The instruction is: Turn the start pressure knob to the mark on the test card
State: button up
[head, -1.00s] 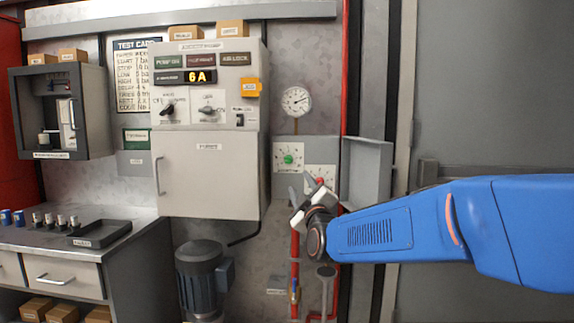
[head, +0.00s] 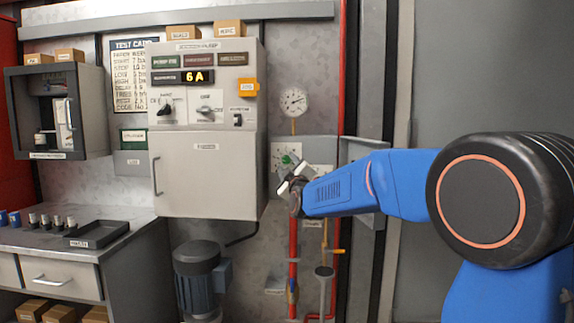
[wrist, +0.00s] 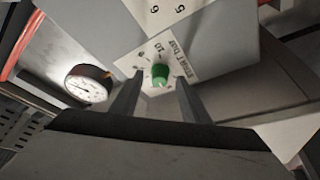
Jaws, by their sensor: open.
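The start pressure knob is a green knob (head: 286,160) on a white dial plate below the round gauge. The wrist view shows this green knob (wrist: 161,74) on its plate, whose lettering looks like "START", with numbers around it. My gripper (head: 291,174) is in front of the dial plate and partly covers it in the head view. In the wrist view the open fingers of my gripper (wrist: 160,82) appear on either side of the knob; contact cannot be told.
A round pressure gauge (head: 293,101) sits above the dials. A second dial plate (wrist: 161,10) lies close by, mostly behind my arm in the head view. The grey control cabinet (head: 205,175) stands to the left. Red pipes (head: 293,240) run below.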

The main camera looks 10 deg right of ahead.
jog(key=shift+w+r, duration=0.15)
jog(key=shift+w, duration=0.4)
jog(key=c, duration=1)
jog(key=shift+m, duration=0.3)
